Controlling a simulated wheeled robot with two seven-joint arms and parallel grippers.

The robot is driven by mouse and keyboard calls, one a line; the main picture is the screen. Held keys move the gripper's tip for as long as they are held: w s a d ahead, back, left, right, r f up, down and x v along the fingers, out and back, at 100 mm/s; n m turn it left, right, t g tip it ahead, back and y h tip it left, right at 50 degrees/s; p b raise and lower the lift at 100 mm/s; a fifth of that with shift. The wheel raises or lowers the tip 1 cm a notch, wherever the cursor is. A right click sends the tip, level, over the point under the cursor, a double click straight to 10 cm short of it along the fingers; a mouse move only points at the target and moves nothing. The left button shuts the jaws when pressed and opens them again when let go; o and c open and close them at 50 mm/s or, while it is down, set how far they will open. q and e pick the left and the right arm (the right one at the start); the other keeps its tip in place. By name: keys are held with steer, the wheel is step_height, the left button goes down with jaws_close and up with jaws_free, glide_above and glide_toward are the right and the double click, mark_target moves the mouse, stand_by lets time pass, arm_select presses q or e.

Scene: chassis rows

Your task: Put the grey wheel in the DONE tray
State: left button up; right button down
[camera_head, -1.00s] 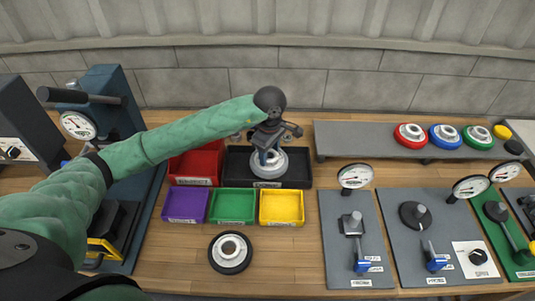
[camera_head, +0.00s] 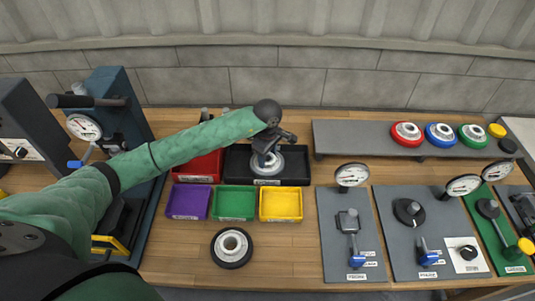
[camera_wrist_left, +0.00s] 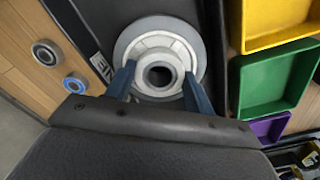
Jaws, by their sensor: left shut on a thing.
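The grey wheel (camera_head: 268,168) is a light grey disc with a white raised ring and a dark centre hole. It is at the black tray (camera_head: 300,181), over its middle. My left gripper (camera_head: 264,155) is above the wheel and shut on its hub. In the left wrist view the two blue fingers (camera_wrist_left: 158,80) grip the hub of the wheel (camera_wrist_left: 137,48) from either side, with the black tray (camera_wrist_left: 84,22) around it. I cannot tell whether the wheel touches the tray floor. The label on the tray front is too small to read surely. My right gripper is out of view.
A red bin (camera_head: 196,178) is left of the black tray. Purple (camera_head: 188,216), green (camera_head: 234,217) and yellow (camera_head: 281,218) bins stand in front. A black-tyred wheel (camera_head: 231,262) lies nearer. Red, blue and green wheels sit on a grey shelf (camera_head: 365,150). Fixtures with gauges fill the right.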

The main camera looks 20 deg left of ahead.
arm_select(q)
steer(key=shift+f, duration=0.1)
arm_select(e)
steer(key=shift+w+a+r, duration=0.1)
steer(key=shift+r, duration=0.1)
arm_select(q)
steer(key=o, duration=1.2)
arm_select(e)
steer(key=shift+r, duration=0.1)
